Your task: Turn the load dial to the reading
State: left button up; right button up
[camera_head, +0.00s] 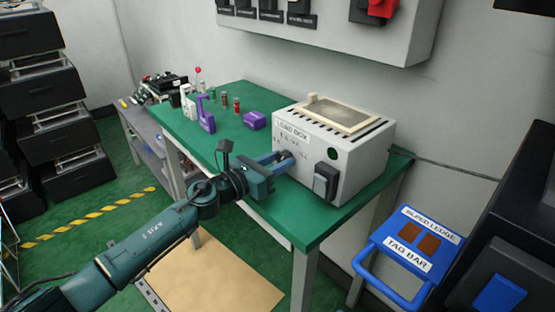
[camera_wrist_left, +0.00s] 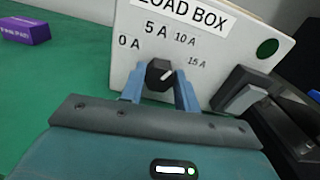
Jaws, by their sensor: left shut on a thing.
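The white load box (camera_head: 335,150) stands on the green table, and its labelled front fills the top of the left wrist view (camera_wrist_left: 215,65). Its black dial (camera_wrist_left: 158,75) has a white pointer mark slanting up and right, roughly toward the side of the 10 A and 15 A labels. Labels 0 A, 5 A, 10 A and 15 A arc around the dial. My left gripper (camera_head: 284,160) is at the box front, its blue fingers (camera_wrist_left: 160,88) shut on the dial from both sides. In the head view the gripper hides the dial. My right gripper is not in view.
A black switch (camera_head: 326,181) sits right of the dial on the box front, below a green round spot. A purple block (camera_head: 255,120) and several small items stand on the green table (camera_head: 230,95). A blue ledge (camera_head: 411,244) stands at the right.

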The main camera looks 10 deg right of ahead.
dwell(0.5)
pick_arm(q)
jog(key=o, duration=1)
jog(key=shift+c, duration=0.2)
jog(key=shift+a, duration=0.15)
jog(key=v, duration=1.3)
jog(key=shift+s, duration=0.1)
